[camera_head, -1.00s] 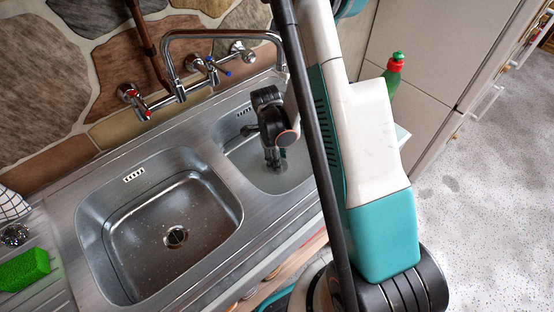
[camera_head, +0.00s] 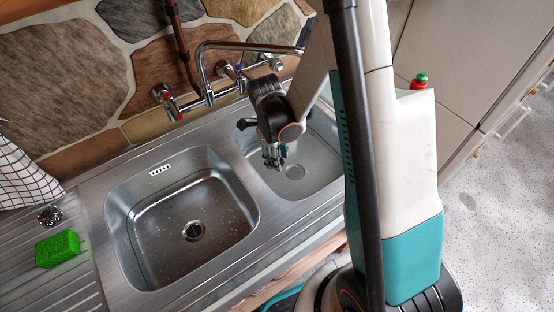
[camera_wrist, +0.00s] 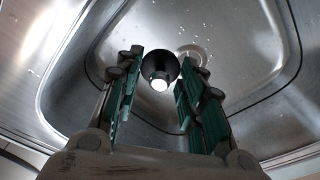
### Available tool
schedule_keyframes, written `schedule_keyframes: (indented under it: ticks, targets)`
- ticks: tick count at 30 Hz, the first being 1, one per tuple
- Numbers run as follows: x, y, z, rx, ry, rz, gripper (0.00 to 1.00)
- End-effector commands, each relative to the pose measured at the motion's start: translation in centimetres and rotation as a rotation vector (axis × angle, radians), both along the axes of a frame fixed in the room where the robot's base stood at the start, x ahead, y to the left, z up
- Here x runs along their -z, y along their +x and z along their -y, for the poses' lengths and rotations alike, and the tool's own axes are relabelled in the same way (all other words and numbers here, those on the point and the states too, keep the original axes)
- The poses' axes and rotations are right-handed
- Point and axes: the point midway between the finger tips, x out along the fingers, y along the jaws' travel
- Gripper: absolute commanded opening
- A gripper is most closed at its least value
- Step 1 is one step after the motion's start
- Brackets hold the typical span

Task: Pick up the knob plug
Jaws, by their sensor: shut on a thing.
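The knob plug (camera_wrist: 159,70) shows in the wrist view as a dark, round, shiny piece with a bright spot, between my fingertips. My gripper (camera_head: 273,160) is shut on it and holds it above the right basin (camera_head: 318,165). In the wrist view my gripper (camera_wrist: 161,60) has teal pads on either side of the plug. The basin's round drain (camera_wrist: 193,55) lies beyond the plug; in the head view the drain (camera_head: 294,172) is just right of the fingertips. The plug cannot be made out clearly in the head view.
The left basin (camera_head: 150,220) is empty, with its own drain (camera_head: 194,231). A chrome tap (camera_head: 203,75) arches behind the basins. A green sponge (camera_head: 58,249) and a checked cloth (camera_head: 22,165) are at left.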

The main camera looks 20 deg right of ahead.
Motion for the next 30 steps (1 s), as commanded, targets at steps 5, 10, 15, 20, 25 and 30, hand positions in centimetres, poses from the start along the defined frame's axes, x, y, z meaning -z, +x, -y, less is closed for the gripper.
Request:
schedule_keyframes:
  ticks: [5, 10, 15, 20, 25, 30]
  targets:
    - [-2.5, 0.0, 0.0, 0.000, 0.000, 0.000, 0.14]
    - [-3.4, 0.0, 0.0, 0.000, 0.000, 0.000, 0.14]
    - [-3.9, 0.0, 0.0, 0.000, 0.000, 0.000, 0.14]
    - [-4.6, 0.0, 0.0, 0.000, 0.000, 0.000, 0.14]
    - [-5.8, 0.0, 0.0, 0.000, 0.000, 0.000, 0.14]
    - [-7.0, 0.0, 0.0, 0.000, 0.000, 0.000, 0.14]
